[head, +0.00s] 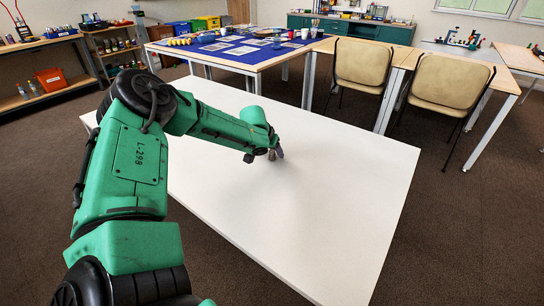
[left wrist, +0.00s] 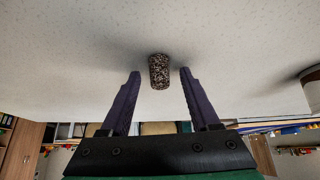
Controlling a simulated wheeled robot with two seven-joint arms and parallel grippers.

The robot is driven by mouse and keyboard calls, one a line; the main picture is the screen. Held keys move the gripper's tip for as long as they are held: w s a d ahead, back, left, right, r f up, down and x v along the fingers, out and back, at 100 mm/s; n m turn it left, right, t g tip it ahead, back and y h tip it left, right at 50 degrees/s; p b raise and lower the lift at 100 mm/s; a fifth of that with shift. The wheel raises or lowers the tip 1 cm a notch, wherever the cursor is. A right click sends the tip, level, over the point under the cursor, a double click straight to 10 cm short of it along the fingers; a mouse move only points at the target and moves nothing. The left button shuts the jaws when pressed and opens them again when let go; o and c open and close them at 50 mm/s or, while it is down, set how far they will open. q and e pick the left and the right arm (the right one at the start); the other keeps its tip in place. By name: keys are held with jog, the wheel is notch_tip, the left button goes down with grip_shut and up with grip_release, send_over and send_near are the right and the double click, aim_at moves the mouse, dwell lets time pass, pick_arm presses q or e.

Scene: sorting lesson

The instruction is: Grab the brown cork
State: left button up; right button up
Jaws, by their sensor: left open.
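The brown cork (left wrist: 159,72) is a short speckled cylinder on the white table (head: 330,190). In the left wrist view it shows near the tips of my left gripper (left wrist: 160,77), in line with the gap between the two dark fingers. The fingers are apart and there is clear space on both sides of the cork; neither finger touches it. In the head view my left gripper (head: 277,153) is low over the middle of the table, and the cork is hard to make out beside it. My right gripper is in neither view.
The white table is otherwise clear around the gripper. Beyond it stand a table with a blue mat (head: 228,56) holding cards and small things, two beige chairs (head: 361,66), and shelves (head: 42,70) at the left.

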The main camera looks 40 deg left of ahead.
pick_arm(q)
grip_shut()
